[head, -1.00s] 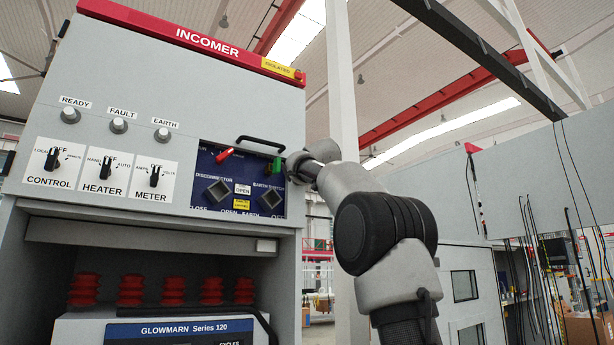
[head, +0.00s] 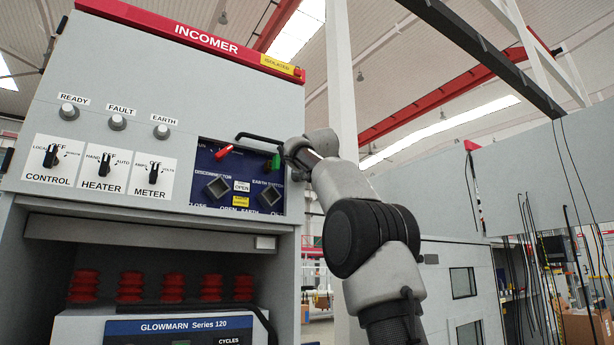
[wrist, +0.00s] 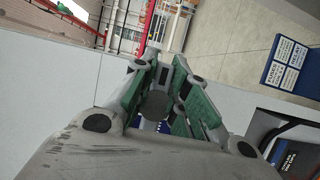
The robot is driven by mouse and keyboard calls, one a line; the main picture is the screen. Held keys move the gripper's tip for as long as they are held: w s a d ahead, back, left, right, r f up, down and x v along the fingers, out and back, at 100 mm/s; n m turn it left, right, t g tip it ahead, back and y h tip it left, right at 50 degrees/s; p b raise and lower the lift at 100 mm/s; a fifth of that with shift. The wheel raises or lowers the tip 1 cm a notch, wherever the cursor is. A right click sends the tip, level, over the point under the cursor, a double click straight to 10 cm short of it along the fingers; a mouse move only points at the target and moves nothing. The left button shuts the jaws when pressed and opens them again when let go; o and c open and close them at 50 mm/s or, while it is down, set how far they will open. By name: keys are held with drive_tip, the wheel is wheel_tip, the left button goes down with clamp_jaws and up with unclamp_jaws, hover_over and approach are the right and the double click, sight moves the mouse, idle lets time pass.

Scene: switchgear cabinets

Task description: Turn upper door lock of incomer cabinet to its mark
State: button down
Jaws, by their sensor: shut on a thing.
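The incomer cabinet (head: 170,85) stands at the left in the head view, with a red top strip. My gripper (wrist: 163,70) is at the right edge of its upper front, by the blue switch panel (head: 215,170). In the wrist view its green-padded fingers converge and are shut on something. A grey round part (wrist: 155,105) shows between the fingers; I cannot tell whether it is the lock. The upper door lock and its mark cannot be made out; my gripper and arm cover that area in the head view.
Knobs and lamps lie to the left. The breaker (head: 180,328) sits below in an open bay. A white post (head: 342,90) rises behind my arm.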

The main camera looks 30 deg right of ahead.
drive_tip(key=c, duration=1.4)
unclamp_jaws()
drive_tip(key=shift+f, duration=0.1)
drive_tip(key=shift+s, duration=0.1)
drive_tip(key=v, duration=1.1)
drive_tip(key=shift+s+a, duration=0.1)
drive_tip(key=shift+s, duration=0.2)
